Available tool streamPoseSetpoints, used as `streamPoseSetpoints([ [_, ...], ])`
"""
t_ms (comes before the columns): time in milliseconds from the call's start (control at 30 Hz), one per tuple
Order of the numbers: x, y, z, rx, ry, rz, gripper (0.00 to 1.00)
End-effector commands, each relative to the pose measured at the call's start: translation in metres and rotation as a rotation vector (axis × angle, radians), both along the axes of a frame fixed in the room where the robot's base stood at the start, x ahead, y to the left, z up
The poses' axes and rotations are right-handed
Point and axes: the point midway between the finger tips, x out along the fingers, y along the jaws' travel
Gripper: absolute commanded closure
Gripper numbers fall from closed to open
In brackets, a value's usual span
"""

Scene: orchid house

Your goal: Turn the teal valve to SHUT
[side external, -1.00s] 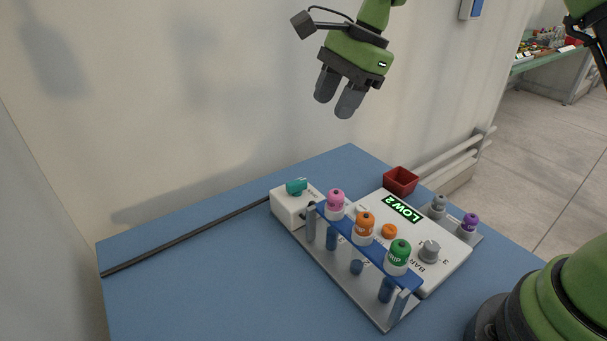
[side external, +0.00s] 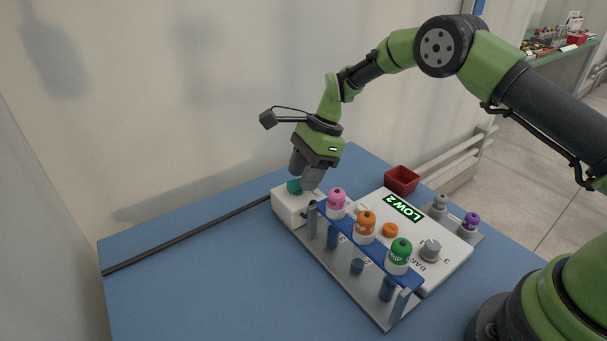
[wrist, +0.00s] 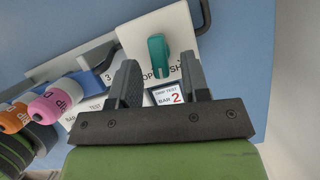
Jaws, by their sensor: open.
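The teal valve (side external: 294,187) sits on a white box (side external: 287,209) at the far left end of the rack. In the wrist view the teal handle (wrist: 157,54) stands upright in the picture, between a label starting "OP" and a label starting "SH", both partly covered by my fingers. My gripper (side external: 305,182) is just above the box with its fingers down. In the wrist view my gripper (wrist: 158,75) is open, one finger to each side of the handle's line. I cannot tell whether a finger touches it.
A blue rack (side external: 375,257) holds pink, orange and green capped bottles close beside the valve box. Behind it a white panel (side external: 456,262) has a "LOW2" display, an orange button and a grey knob. A red bin (side external: 401,180) stands behind.

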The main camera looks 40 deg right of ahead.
Motion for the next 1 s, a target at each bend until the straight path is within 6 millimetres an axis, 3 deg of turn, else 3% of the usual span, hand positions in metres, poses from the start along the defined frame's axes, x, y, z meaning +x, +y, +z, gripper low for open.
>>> streamPoseSetpoints([
  [367,0.0004,0.0025,-0.0064,0.0,-0.001,0.001,0.6],
  [533,0.0004,0.0024,-0.0062,0.0,-0.001,0.001,0.99],
  [1000,0.0022,0.0026,-0.0066,-0.001,-0.001,0.086,1.0],
])
